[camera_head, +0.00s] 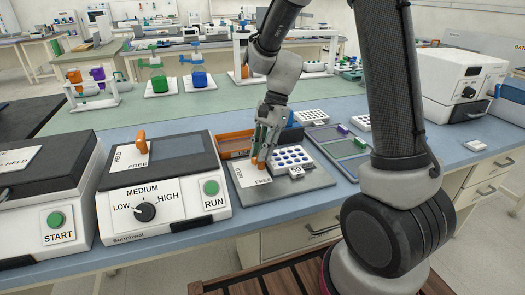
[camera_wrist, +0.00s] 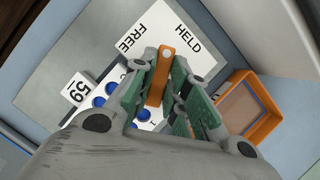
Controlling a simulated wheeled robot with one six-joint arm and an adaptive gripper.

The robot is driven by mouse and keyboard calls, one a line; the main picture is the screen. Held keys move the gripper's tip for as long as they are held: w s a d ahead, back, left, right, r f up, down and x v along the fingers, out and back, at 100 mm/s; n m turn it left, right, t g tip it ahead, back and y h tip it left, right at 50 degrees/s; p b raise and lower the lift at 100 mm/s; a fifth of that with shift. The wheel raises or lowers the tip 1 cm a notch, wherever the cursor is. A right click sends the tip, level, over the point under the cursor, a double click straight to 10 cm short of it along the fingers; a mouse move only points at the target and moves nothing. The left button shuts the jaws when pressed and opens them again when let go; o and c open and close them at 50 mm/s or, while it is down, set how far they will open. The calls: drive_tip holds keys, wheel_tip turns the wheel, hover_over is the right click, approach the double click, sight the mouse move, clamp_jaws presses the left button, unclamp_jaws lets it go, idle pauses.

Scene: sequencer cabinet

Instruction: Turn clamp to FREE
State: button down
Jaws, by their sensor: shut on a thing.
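The orange clamp lever (camera_wrist: 160,77) stands on a grey plate (camera_wrist: 66,62) beside a white card (camera_wrist: 158,25) lettered FREE and HELD. In the wrist view its tip points between the two words. In the head view the lever (camera_head: 257,163) shows just below my fingers. My gripper (camera_wrist: 158,84) is shut on the lever, with a green-padded finger on each side. It reaches down from above in the head view (camera_head: 264,148). A white block with blue wells (camera_head: 291,157) and a tag reading 59 sits beside the lever, partly hidden in the wrist view.
An orange tray (camera_head: 234,142) lies just behind the plate. To the left stands a white machine (camera_head: 165,180) with a dial, a green RUN button and its own orange lever (camera_head: 141,142). A green-grey tray (camera_head: 338,141) lies to the right. The bench's front strip is clear.

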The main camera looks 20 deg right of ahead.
drive_tip(key=n+h, duration=0.1)
drive_tip(key=n, duration=0.2)
drive_tip(key=n+g, duration=0.1)
drive_tip(key=n, duration=0.2)
drive_tip(key=shift+w+a+g+h, duration=0.15)
drive_tip(key=shift+g+h, duration=0.15)
drive_tip(key=shift+h, duration=0.1)
drive_tip(key=n+h, duration=0.1)
drive_tip(key=n, duration=0.2)
drive_tip(key=n+h, duration=0.1)
drive_tip(key=n, duration=0.2)
drive_tip(key=shift+a+g, duration=0.1)
drive_tip(key=shift+g, duration=0.2)
drive_tip(key=c, duration=1.4)
unclamp_jaws()
drive_tip(key=v, duration=1.2)
drive_tip(key=shift+w+a, duration=0.1)
